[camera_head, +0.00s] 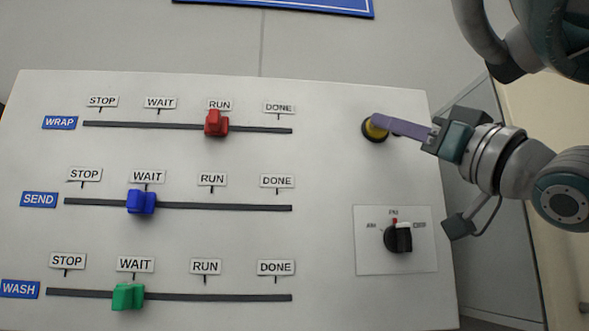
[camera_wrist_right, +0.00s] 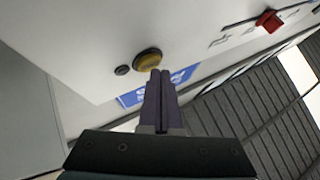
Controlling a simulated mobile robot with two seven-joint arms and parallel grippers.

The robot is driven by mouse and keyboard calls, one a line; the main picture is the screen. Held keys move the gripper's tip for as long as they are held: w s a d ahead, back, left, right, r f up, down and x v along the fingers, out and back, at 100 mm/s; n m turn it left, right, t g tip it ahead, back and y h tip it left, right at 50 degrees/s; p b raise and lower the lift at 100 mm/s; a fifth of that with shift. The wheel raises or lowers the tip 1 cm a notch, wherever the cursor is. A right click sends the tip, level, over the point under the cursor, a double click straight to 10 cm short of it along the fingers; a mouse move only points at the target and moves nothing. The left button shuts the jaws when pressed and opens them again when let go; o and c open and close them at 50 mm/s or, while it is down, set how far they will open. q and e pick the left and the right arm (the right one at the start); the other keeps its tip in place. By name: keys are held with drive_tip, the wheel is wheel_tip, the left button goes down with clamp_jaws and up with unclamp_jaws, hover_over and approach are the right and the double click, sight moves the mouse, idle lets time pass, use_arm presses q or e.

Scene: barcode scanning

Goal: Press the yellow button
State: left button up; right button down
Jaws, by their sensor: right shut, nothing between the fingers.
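The round yellow button (camera_head: 372,133) with a dark rim sits at the upper right of the pale panel. My right gripper (camera_head: 379,120) comes in from the right with its purple fingers closed together and empty. Its tips overlap the button's upper right part in the head view. In the right wrist view the button (camera_wrist_right: 148,59) shows just beyond the fingertips (camera_wrist_right: 160,73), slightly to their left. Whether the tips touch the button or stand just off it I cannot tell. My left gripper is in neither view.
The panel (camera_head: 330,170) carries a red slider (camera_head: 215,124) at RUN, a blue slider (camera_head: 141,202) at WAIT and a green slider (camera_head: 128,297) at WAIT. A rotary knob (camera_head: 398,238) sits below the button. The panel between sliders and button is bare.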

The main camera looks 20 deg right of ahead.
drive_tip(key=shift+w+d, duration=0.1)
drive_tip(key=shift+w, duration=0.25)
drive_tip(key=shift+s, duration=0.45)
